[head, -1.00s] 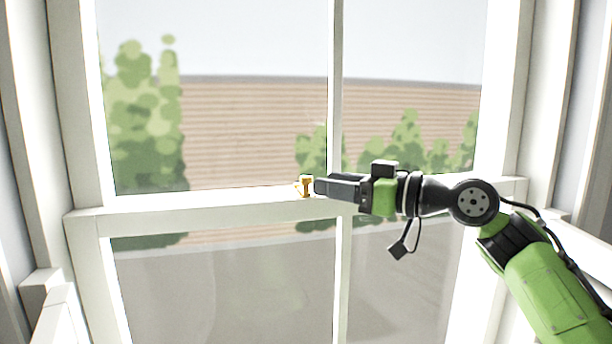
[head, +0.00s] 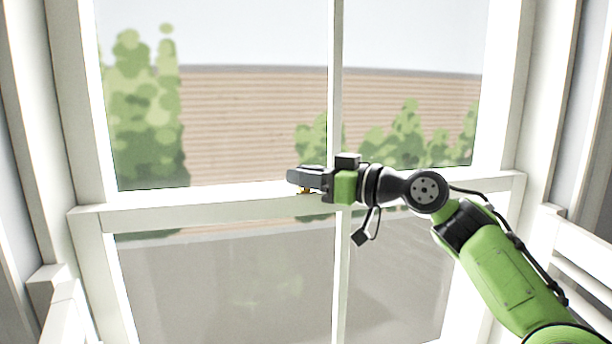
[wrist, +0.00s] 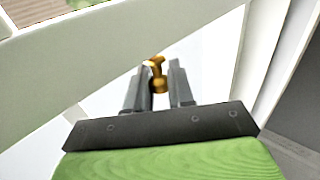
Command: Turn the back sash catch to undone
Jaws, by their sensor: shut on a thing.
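The brass sash catch (head: 304,191) sits on the meeting rail (head: 225,204) of the window, left of the central glazing bar. In the head view my gripper (head: 292,177) covers most of it, and only its lower part shows. In the wrist view the catch (wrist: 157,74) stands between the two dark fingers (wrist: 158,83), its knob end near the fingertips. My gripper is shut on the catch. The catch's exact angle is hard to tell from the head view.
White window frame posts stand at left (head: 78,110) and right (head: 518,90). The glazing bar (head: 335,90) rises just behind my gripper. White railings (head: 62,305) flank both lower sides. Open space lies in front of the lower panes.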

